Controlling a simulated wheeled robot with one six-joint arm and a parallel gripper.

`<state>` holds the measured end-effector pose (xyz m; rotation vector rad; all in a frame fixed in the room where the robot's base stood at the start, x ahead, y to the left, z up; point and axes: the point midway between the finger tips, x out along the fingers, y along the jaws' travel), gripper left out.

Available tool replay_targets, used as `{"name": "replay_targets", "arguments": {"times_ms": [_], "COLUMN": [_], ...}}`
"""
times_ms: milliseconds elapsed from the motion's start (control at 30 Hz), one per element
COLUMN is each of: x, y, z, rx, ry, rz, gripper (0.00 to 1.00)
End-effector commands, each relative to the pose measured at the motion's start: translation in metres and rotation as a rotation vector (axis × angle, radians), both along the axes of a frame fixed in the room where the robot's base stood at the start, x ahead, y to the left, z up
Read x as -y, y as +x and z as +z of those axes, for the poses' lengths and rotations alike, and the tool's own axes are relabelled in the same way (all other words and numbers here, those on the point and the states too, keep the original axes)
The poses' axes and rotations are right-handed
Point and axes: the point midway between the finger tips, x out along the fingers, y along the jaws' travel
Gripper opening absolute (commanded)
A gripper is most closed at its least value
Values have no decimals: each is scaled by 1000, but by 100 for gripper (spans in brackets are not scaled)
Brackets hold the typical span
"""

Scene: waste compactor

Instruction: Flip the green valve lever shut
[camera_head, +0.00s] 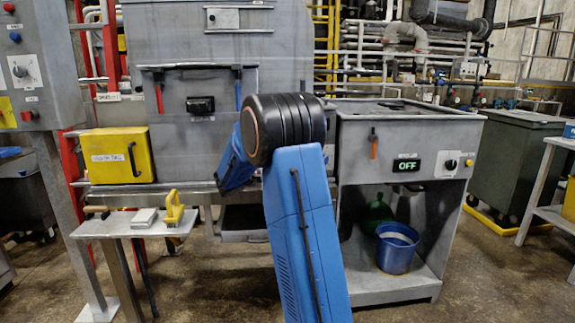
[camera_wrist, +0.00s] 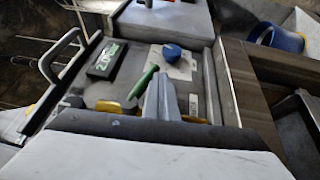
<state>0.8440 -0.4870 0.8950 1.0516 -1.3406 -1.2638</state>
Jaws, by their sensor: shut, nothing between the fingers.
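The green lever (camera_wrist: 143,82) shows in the wrist view as a slim bar slanting up to the right, on a grey panel (camera_wrist: 130,50). My gripper (camera_wrist: 165,82) is shut and empty, a grey wedge just right of the lever. Its tip overlaps the lever's right side in the picture; I cannot tell whether they touch. The lever's pivot is not clear. In the head view my blue arm fills the middle, and neither the lever nor my gripper can be made out.
A display (camera_wrist: 107,58) and a blue knob (camera_wrist: 172,51) are on the panel near the lever. A curved handle (camera_wrist: 58,55) stands at its left. In the head view, a cabinet (camera_head: 455,135) with an "OFF" display is on the right, and a small table (camera_head: 110,228) is on the left.

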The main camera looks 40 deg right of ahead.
Motion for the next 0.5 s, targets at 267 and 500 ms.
{"name": "replay_targets", "arguments": {"times_ms": [267, 500], "x": [6, 8], "y": [-5, -6], "z": [5, 8], "rx": [0, 0], "ry": [1, 2], "rz": [-2, -2], "gripper": [0, 0]}}
